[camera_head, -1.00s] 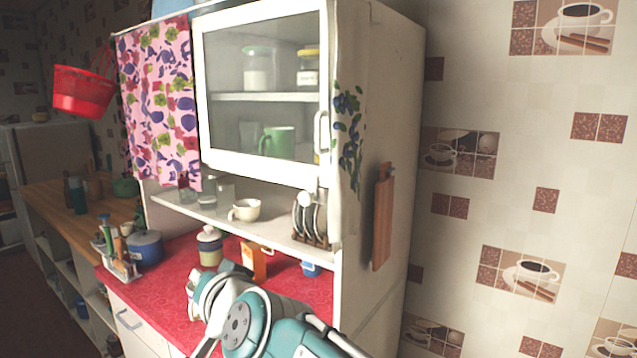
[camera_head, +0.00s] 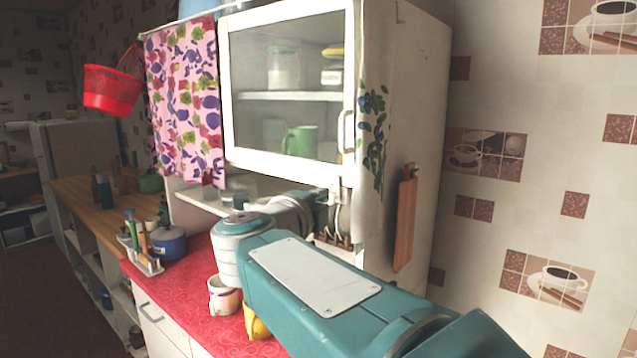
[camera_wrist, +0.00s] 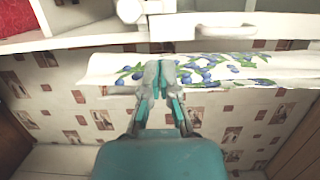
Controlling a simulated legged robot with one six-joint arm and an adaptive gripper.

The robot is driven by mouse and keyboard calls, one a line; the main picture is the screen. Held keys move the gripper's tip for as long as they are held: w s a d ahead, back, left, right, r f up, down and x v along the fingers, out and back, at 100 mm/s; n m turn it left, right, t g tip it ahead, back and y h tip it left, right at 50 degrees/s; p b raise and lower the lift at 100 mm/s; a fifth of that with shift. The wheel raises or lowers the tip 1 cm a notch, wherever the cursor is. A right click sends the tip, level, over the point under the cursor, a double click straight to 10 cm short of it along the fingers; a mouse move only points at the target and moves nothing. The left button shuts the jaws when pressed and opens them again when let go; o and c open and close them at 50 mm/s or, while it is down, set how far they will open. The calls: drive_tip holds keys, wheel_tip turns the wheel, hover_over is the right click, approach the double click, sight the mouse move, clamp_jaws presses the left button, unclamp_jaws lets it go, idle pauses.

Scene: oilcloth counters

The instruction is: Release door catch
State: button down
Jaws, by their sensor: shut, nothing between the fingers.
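The white-framed glass cabinet door (camera_head: 290,165) is shut, with a white bar handle (camera_head: 348,132) near its right edge; the handle also shows in the wrist view (camera_wrist: 226,28). Small white fittings (camera_wrist: 162,26) by the door's lower corner in the wrist view look like the catch, though its exact form is unclear.
A cutting board (camera_head: 405,220) hangs on the cabinet side. A plate rack (camera_head: 335,238) stands on the open shelf below. A mug (camera_head: 223,297) stands on the red counter (camera_head: 200,285) under my arm.

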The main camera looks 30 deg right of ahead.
sight(325, 179)
drive_tip(key=x, duration=1)
drive_tip(key=shift+w+a+r+n, duration=0.1)
drive_tip(key=shift+w+r+n, duration=0.1)
drive_tip(key=shift+n, duration=0.3)
drive_tip(key=shift+w+a+r+n, duration=0.1)
drive_tip(key=shift+w+n, duration=0.05)
drive_tip(key=shift+n, duration=0.35)
drive_tip(key=shift+w+a+r+n+g+y, duration=0.15)
drive_tip(key=shift+w+n+g+y, duration=0.2)
drive_tip(key=shift+n, duration=0.65)
drive_tip(key=n, duration=0.1)
drive_tip(key=w+n+g, duration=0.1)
drive_tip(key=n, duration=0.1)
drive_tip(key=shift+w+a, duration=0.15)
drive_tip(key=shift+w, duration=0.1)
drive_tip(key=n, duration=0.1)
drive_tip(key=w+n+g, duration=0.1)
drive_tip(key=n, duration=0.1)
drive_tip(key=shift+w+a+y, duration=0.15)
drive_tip(key=shift+a+y, duration=0.1)
drive_tip(key=n, duration=0.1)
drive_tip(key=w+f+n+g, duration=0.1)
drive_tip(key=n, duration=0.1)
drive_tip(key=shift+w+a+f+n+g, duration=0.15)
drive_tip(key=shift+w+a+n+g, duration=0.1)
drive_tip(key=shift+n+g, duration=0.15)
drive_tip(key=shift+s, duration=0.1)
